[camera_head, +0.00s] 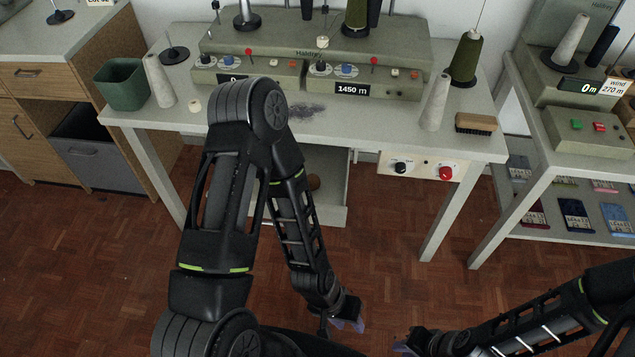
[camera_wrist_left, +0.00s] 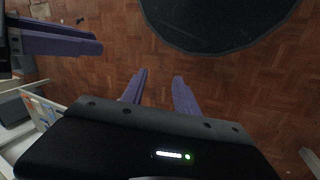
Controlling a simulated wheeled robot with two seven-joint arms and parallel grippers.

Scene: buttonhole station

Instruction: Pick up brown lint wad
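A small brown rounded thing (camera_head: 313,182), perhaps the brown lint wad, shows low under the winding table, just right of my left arm. The arm partly covers that area, so I cannot tell its full shape. My left gripper (camera_head: 345,325) hangs low over the floor, well in front of the table and apart from the brown thing. In the left wrist view its two purple fingers (camera_wrist_left: 160,88) stand apart with nothing between them. My right gripper (camera_head: 403,346) is at the bottom edge, to the right of the left one. Its purple fingers show at the left of the wrist view (camera_wrist_left: 62,40); their gap is unclear.
The winding table (camera_head: 405,138) carries a grey lint smear (camera_head: 306,110), thread cones, a brush (camera_head: 476,124) and a green bin (camera_head: 122,84). A wooden cabinet (camera_head: 70,105) stands left, another station (camera_head: 580,140) right. The parquet floor between is mostly clear.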

